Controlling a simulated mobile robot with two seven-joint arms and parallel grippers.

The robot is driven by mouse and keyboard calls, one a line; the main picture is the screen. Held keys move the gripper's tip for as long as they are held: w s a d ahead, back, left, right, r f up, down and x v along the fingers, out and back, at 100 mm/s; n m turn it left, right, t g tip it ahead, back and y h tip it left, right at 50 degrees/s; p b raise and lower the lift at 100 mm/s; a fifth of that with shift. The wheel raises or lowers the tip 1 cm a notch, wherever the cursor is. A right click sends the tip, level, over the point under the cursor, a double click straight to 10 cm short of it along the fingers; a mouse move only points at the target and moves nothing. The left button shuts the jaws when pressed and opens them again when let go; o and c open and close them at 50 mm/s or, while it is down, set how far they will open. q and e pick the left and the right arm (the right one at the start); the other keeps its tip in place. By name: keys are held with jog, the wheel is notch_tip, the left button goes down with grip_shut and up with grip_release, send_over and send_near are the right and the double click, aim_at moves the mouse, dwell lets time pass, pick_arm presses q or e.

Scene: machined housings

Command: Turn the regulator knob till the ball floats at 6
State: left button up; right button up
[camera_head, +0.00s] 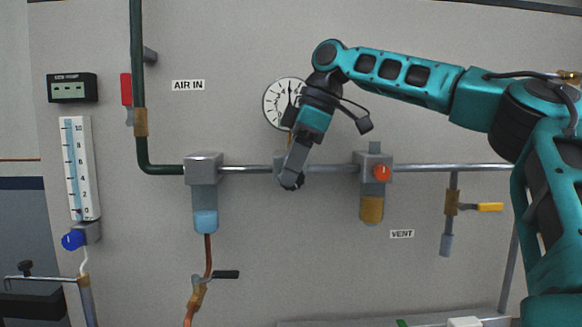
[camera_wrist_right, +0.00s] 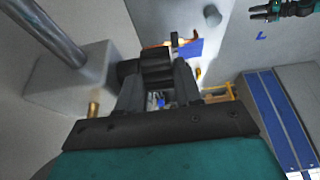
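The flow meter (camera_head: 82,168) is a white upright scale, 0 to 10, at the left of the head view; I cannot make out its ball. A blue knob (camera_head: 73,240) sits at its foot. The regulator is mostly hidden behind my right gripper (camera_head: 290,178). A dark round knob lies at the fingertips; it shows in the right wrist view as a black knob (camera_wrist_right: 156,66) beside a grey block. The fingers are slightly apart at the knob; whether they clamp it is unclear. My left gripper (camera_wrist_right: 258,12) shows small and open at the top right of the wrist view.
A round gauge (camera_head: 278,102) is partly covered by my right wrist. A filter with a blue bowl (camera_head: 205,220) hangs left, and a unit with an orange-red button (camera_head: 382,172) right. A yellow-handled valve (camera_head: 489,207) is further right. A red lever (camera_head: 126,90) is upper left.

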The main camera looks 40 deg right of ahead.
jog(key=c, duration=0.3)
jog(key=shift+c, duration=0.2)
jog(key=shift+w+g+h, duration=0.1)
jog(key=shift+g+h, duration=0.2)
jog(key=o, duration=0.7)
jog(key=v, duration=1.3)
